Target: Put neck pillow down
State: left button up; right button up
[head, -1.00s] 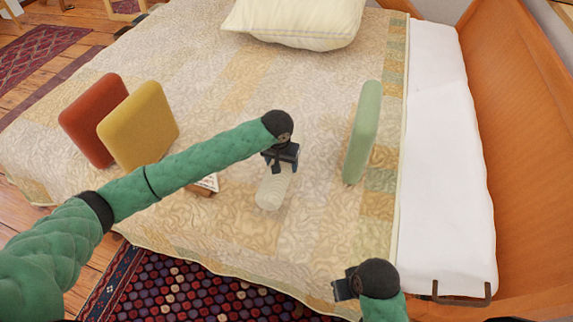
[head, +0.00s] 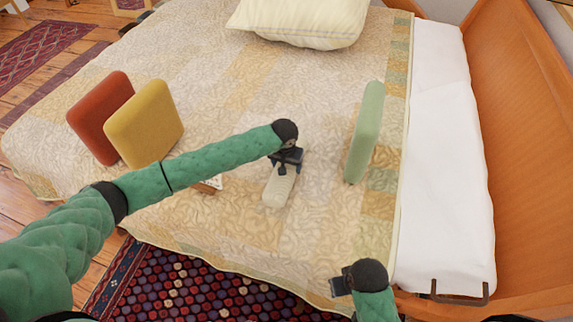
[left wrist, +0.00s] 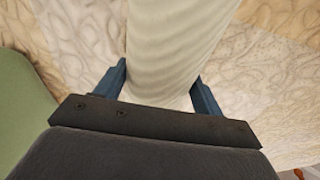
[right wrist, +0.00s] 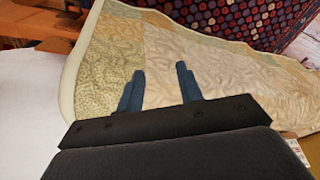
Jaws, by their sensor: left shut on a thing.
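The neck pillow (head: 276,191) is a cream, ribbed roll on or just above the bed's patterned quilt; I cannot tell whether it touches. My left gripper (head: 285,168) is shut on its far end. In the left wrist view the pillow (left wrist: 178,40) sits between the two blue fingers (left wrist: 160,90) and extends away from them. My right gripper (head: 342,286) is near the bed's front right edge. In the right wrist view its fingers (right wrist: 160,88) are apart with nothing between them.
A red cushion (head: 92,125) and a yellow cushion (head: 146,122) stand at the left. A green cushion (head: 365,130) stands to the right. A large striped pillow (head: 300,20) lies at the back. A small box (head: 211,184) is partly behind my left arm. The quilt (head: 235,95) is otherwise mostly clear.

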pick_arm(q)
jog(key=o, duration=1.2)
jog(key=shift+c, duration=0.2)
